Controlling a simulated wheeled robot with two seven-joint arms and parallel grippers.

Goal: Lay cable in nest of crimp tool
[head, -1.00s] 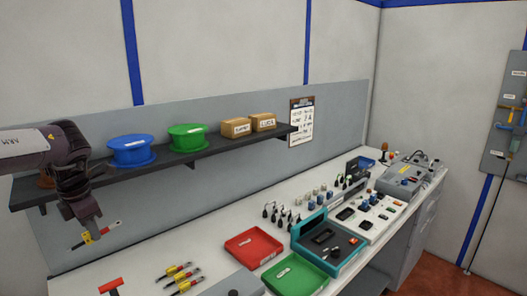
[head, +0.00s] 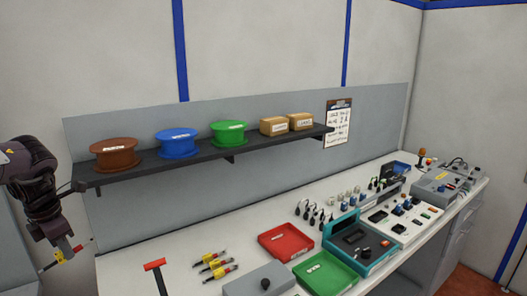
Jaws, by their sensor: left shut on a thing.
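My left gripper (head: 62,250) is at the lower left edge, shut on a short cable (head: 78,247) with a red and black end and a yellow part. It holds the cable in the air, left of the bench. A red T-shaped handle (head: 155,265) stands at the front left of the bench; its lower part is cut off, and I cannot tell whether it belongs to the crimp tool. No nest can be made out. Several similar yellow and red cables (head: 215,264) lie on the white bench top to its right. My right gripper is not in view.
A grey box with a black knob (head: 240,287), a red tray (head: 286,240), a green tray (head: 330,272) and a teal case (head: 345,222) fill the bench's middle. A dark shelf (head: 205,163) with spools runs above. Bare bench lies behind the red handle.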

